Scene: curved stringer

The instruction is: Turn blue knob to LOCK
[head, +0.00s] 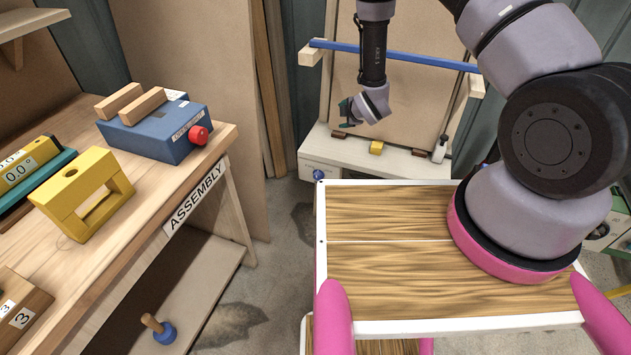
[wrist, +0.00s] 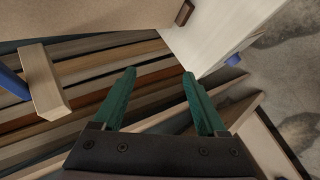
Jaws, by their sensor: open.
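The blue knob (head: 319,174) sits low on the front left of the pale bench (head: 345,150) at the back in the head view. It is small there, and I cannot read its pointer or any LOCK mark. My gripper (head: 344,113) hangs above the bench, up and to the right of the knob and apart from it. The wrist view shows its two teal fingers (wrist: 159,74) spread apart with nothing between them.
A blue bar (head: 400,56) on wooden supports spans behind my arm. A yellow block (head: 376,148) and a white bottle (head: 440,148) stand on the bench. The ASSEMBLY table (head: 215,150) at left holds a blue box (head: 160,130) with a red knob (head: 198,135).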

